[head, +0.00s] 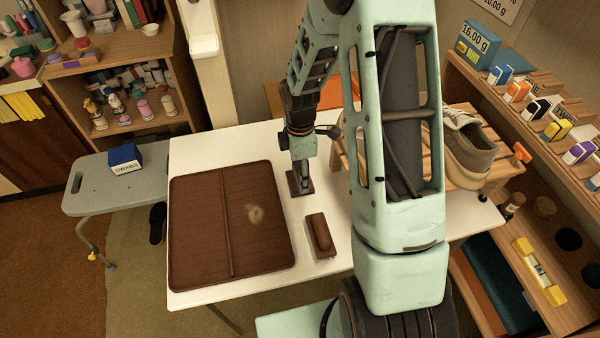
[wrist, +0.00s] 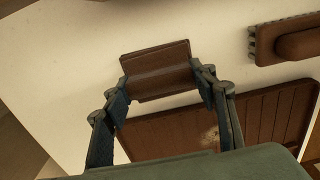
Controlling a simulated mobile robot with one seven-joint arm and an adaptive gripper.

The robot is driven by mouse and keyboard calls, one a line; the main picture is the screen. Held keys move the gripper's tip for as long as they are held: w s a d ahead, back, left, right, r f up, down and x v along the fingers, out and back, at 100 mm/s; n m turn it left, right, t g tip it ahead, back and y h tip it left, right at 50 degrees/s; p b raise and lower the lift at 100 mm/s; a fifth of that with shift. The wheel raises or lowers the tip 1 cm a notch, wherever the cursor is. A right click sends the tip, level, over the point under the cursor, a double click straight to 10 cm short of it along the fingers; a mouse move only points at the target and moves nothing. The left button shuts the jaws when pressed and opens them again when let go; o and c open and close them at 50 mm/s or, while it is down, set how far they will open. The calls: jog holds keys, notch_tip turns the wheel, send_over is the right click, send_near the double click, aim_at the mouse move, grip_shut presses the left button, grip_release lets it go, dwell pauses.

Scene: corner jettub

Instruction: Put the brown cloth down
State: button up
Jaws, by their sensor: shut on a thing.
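The brown cloth (head: 306,187) is a small dark brown folded piece below my gripper, over the white table behind the brush. In the wrist view the brown cloth (wrist: 155,58) sits between the two fingertips, with a raised ridge pinched across it. My gripper (head: 298,183) points down and is shut on the cloth; it also shows in the wrist view (wrist: 160,82). The cloth is at or just above the table top; I cannot tell whether it touches. My arm and fingers hide part of it in the head view.
A brown slatted board (head: 200,225) with a pale dusty spot lies on the white table (head: 195,150). A brown brush (head: 320,236) lies right of it. Bare table surrounds the cloth.

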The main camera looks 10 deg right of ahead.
jog(key=shift+f, duration=0.2)
jog(key=o, duration=1.1)
jog(key=shift+r, duration=0.1)
jog(key=shift+r, duration=0.1)
notch_tip(320, 180, up, 12)
jog(key=shift+r+p, duration=0.1)
jog(key=shift+p, duration=0.5)
